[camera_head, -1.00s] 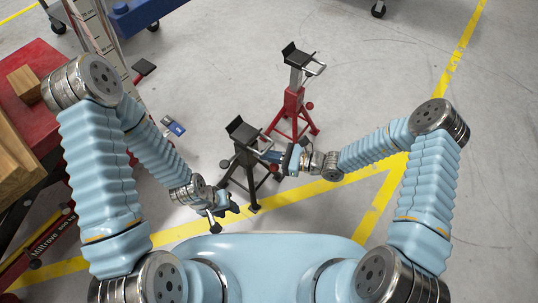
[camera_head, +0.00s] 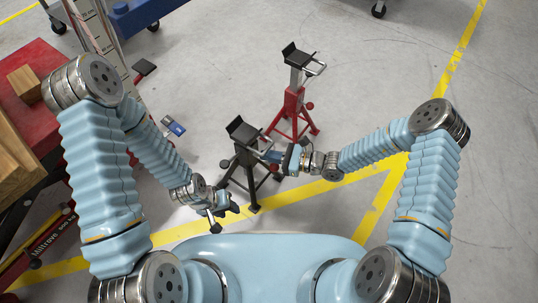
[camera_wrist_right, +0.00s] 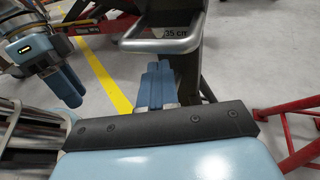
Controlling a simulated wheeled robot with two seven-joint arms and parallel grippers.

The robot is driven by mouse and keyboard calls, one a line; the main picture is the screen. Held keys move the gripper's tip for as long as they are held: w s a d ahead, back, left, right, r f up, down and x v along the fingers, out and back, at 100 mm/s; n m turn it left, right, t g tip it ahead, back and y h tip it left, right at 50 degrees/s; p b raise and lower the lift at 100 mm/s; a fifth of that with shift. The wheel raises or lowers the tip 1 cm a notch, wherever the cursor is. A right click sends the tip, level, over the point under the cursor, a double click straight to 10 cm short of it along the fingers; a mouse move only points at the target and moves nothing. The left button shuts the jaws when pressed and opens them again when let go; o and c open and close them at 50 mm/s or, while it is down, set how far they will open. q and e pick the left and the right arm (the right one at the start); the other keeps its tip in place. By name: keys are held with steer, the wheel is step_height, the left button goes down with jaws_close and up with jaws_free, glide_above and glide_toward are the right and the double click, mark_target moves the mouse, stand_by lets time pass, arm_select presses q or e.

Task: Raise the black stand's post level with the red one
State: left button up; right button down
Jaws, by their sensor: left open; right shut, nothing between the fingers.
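The black stand (camera_head: 241,153) stands upright on the floor in front of my body, its black saddle (camera_head: 242,130) on top. The red stand (camera_head: 292,105) is behind it to the right, its dark saddle (camera_head: 303,60) farther up the picture. My right gripper (camera_head: 273,156) is shut and empty at the black stand's right side. In the right wrist view its blue fingers (camera_wrist_right: 157,84) point at the stand, just below a metal loop handle (camera_wrist_right: 163,42); contact is unclear. My left gripper (camera_head: 230,206) is open, low at the stand's front left; it also shows in the wrist view (camera_wrist_right: 69,86).
A red cart (camera_head: 38,62) with wooden blocks (camera_head: 12,140) is at the left. A blue cart (camera_head: 140,12) is at the top left. Yellow lines cross the grey floor, which is clear at the right and behind the red stand.

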steer(key=shift+r+p, duration=1.4)
steer(key=shift+r, duration=0.35)
steer(key=shift+r+p, duration=2.35)
steer(key=shift+r, duration=0.6)
steer(key=shift+r+p, duration=1.35)
steer(key=shift+r, duration=0.4)
steer(key=shift+f+b, duration=1.3)
steer(key=shift+f, duration=0.45)
arm_select(q)
step_height(320, 180, up, 9)
steer(key=d+p, duration=0.2)
steer(key=shift+s+d+r, duration=0.15)
steer(key=shift+s, duration=0.3)
arm_select(e)
glide_toward(269, 148)
steer(key=s+a+r, duration=0.2)
steer(key=r, duration=0.1)
steer(key=shift+s+a+r, duration=0.1)
steer(key=shift+s+r, duration=0.15)
steer(key=shift+s, duration=0.1)
